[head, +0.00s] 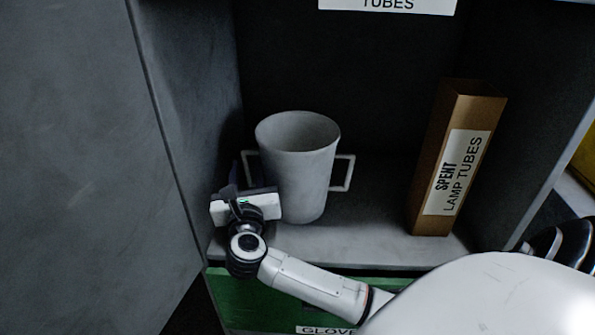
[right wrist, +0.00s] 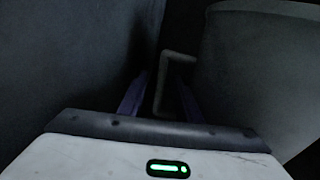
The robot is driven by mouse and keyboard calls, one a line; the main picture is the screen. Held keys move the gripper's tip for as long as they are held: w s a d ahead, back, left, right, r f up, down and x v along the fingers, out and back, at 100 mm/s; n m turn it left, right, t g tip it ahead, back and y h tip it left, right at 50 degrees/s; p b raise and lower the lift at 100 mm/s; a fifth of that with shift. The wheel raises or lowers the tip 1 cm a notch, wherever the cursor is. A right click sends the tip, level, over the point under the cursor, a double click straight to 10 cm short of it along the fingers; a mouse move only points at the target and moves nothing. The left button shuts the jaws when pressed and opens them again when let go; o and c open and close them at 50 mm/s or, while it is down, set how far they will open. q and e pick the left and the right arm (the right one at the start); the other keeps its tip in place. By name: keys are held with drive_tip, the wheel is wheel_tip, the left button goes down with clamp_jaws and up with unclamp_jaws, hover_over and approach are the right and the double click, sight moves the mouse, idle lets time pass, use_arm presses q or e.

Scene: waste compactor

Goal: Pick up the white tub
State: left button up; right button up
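The white tub (head: 297,165) stands upright on the shelf of a dark cabinet, with a square handle on each side. Its right handle (head: 343,173) is free. My right gripper (head: 240,172) is at its left handle (head: 250,162). In the right wrist view, the fingers of my right gripper (right wrist: 160,88) are open, with a gap between them. The handle's outer bar (right wrist: 161,85) appears between them, and the tub wall (right wrist: 255,75) is to the right. Contact with the handle cannot be told. My left gripper is not in view.
A brown box labelled "Spent lamp tubes" (head: 457,160) stands on the shelf to the right of the tub. The cabinet's left wall (head: 190,110) is close beside my right gripper. A green labelled front (head: 240,300) is below the shelf.

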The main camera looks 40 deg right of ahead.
clamp_jaws()
drive_tip(key=shift+r, duration=0.1)
